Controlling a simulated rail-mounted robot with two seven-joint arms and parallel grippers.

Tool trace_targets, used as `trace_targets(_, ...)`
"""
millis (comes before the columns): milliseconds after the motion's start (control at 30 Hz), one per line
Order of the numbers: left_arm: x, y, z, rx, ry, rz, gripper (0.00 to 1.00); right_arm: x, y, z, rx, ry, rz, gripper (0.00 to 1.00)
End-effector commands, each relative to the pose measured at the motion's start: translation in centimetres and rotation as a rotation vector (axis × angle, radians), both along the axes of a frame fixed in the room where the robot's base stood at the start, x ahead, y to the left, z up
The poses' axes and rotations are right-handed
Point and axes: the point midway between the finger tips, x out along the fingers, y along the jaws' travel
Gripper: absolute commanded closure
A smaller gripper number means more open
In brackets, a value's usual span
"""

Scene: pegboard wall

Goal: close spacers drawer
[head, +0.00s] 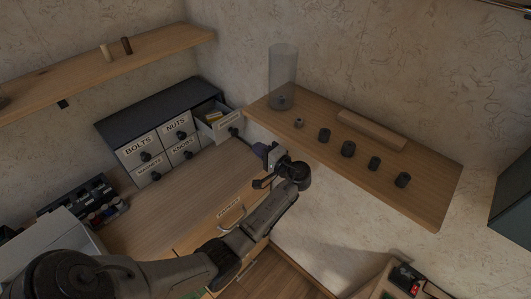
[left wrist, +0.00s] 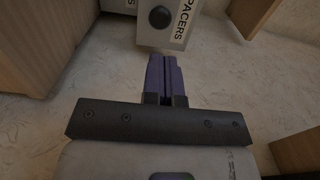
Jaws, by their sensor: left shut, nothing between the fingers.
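The spacers drawer (head: 229,122) is pulled out at the top right of the small drawer cabinet (head: 150,112). Its white front has a dark round knob and a label, and yellowish contents show inside. In the left wrist view the drawer front (left wrist: 178,38) is at the top, its label turned sideways and partly cut off. My left gripper (head: 259,149) is in front of the drawer, a little to its right in the head view. Its purple fingers (left wrist: 166,72) are shut and empty, pointing toward the lower part of the drawer front. I cannot tell whether they touch it. My right gripper is not in view.
A wooden shelf (head: 425,195) with a glass cylinder (head: 282,78), several dark round pieces and a wooden block is close on the right. The cabinet's other drawers look shut. The wooden worktop (head: 185,200) below is mostly clear. Another shelf (head: 150,55) hangs above left.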

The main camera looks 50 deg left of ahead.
Motion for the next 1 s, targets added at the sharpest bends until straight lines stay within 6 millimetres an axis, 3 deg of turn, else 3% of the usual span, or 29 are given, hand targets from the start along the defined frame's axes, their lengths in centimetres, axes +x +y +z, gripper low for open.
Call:
trace_targets(200,-0.7,4.1,0.0,0.001,0.0,0.002,1.0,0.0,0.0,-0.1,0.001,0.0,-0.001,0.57)
trace_targets(500,-1.2,7.7,-0.1,-0.001,0.001,0.0,1.0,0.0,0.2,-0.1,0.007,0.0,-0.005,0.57)
trace_targets(1000,-1.4,8.7,0.0,-0.003,-0.001,-0.001,1.0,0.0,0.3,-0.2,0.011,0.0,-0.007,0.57)
